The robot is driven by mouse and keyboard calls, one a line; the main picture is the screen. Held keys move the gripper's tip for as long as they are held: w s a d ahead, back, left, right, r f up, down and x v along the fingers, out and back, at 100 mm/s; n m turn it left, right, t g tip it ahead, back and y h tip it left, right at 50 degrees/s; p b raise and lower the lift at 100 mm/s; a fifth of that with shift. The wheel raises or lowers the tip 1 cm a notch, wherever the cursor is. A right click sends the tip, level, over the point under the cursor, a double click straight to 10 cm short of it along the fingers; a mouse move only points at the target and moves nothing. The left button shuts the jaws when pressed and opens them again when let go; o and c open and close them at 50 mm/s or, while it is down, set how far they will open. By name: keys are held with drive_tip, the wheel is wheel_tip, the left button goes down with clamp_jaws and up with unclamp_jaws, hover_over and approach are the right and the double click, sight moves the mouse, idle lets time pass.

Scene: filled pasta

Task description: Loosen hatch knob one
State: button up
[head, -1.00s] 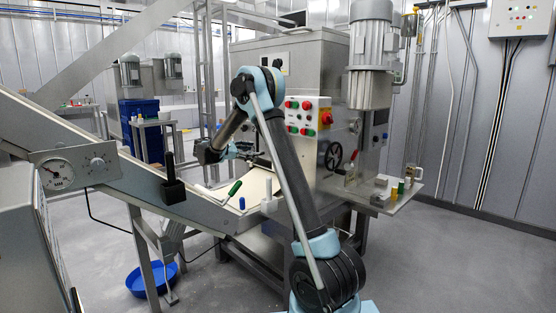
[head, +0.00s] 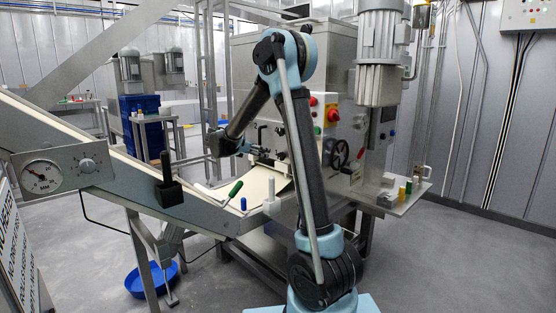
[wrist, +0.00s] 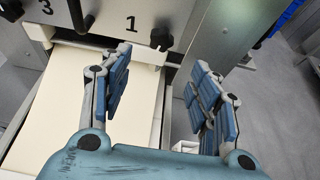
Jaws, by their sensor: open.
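In the wrist view a black round knob (wrist: 161,38) sits on the metal hatch plate (wrist: 112,12), just right of the printed number 1. My gripper (wrist: 161,62) is open and empty. Its two blue-padded fingers stand below the plate in the picture, one on each side of the knob's line. The knob shows in the gap beyond the fingertips and looks apart from them. In the head view my gripper (head: 246,148) is at the machine's hatch, small and partly behind my arm.
A cream dough sheet (wrist: 62,95) lies under the hatch. Another black knob (wrist: 12,9) is near number 3. A sloping conveyor (head: 120,165) runs in from the left. The red-button control box (head: 325,108) is partly behind my arm. A blue basin (head: 150,280) is on the floor.

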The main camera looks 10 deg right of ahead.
sight(280, 156)
drive_tip(key=x, duration=1.3)
drive_tip(key=shift+w+d, duration=0.1)
drive_tip(key=shift+d, duration=0.15)
drive_tip(key=c, duration=1.1)
